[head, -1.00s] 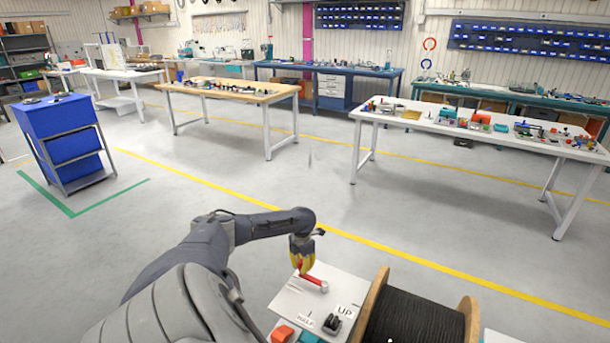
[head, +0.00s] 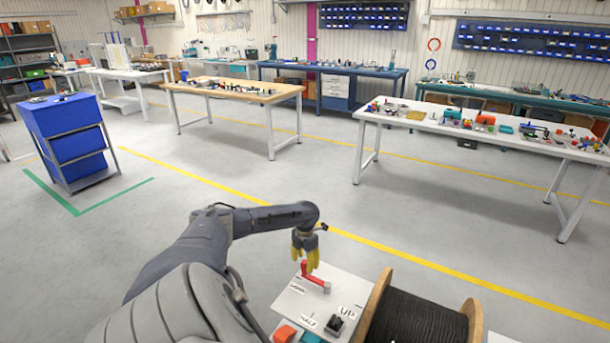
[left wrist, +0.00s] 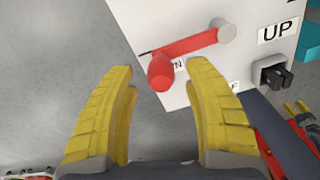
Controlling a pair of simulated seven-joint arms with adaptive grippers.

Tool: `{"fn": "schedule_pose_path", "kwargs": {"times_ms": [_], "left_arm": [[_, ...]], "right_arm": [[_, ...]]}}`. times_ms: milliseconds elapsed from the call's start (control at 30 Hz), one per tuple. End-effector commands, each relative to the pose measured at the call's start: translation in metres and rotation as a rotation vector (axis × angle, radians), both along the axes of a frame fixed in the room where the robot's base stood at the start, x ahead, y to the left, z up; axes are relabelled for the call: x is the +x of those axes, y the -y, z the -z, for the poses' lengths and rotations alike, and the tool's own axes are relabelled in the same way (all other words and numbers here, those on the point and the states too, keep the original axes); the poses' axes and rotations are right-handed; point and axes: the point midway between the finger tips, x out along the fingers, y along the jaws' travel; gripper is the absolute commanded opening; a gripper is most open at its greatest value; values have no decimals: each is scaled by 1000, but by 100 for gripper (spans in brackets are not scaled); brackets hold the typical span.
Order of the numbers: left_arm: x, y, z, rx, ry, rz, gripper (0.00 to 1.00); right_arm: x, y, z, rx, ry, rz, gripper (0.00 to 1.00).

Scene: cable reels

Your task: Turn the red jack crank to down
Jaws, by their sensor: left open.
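The red crank (head: 313,278) is on the white jack panel (head: 290,304). In the left wrist view its red arm (left wrist: 190,43) runs left from a grey hub (left wrist: 226,30) to a red handle knob (left wrist: 160,72). The arm partly covers a label whose visible end reads "N". An "UP" label (left wrist: 277,31) is right of the hub; a "HALF" label (head: 308,320) is at the panel's front. My left gripper (head: 306,262) is open and empty above the crank's handle end. In the wrist view the knob shows between the two yellow fingertips.
A reel of black cable (head: 415,318) with wooden flanges stands right of the panel. A black fixture (head: 334,324) sits by the "UP" label, and an orange part (head: 284,334) lies at the near edge. Open floor (head: 250,180) lies beyond; worktables stand farther back.

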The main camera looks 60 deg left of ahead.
Motion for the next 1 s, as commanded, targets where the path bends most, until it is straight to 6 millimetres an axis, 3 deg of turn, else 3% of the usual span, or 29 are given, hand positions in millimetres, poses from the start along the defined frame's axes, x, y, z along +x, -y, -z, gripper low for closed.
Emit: {"fn": "schedule_pose_path", "kwargs": {"times_ms": [200, 500, 700, 1000], "left_arm": [[1, -1, -41, 1, 2, 2, 52], [0, -1, -80, 1, 1, 0, 52], [0, 0, -92, 0, 1, -1, 52], [0, 0, -93, 0, 0, -1, 52]], "right_arm": [[0, -1, 0, 0, 0, 0, 52], [0, -1, 0, 1, 0, 0, 52], [0, -1, 0, 1, 0, 0, 52], [0, -1, 0, 1, 0, 0, 52]]}}
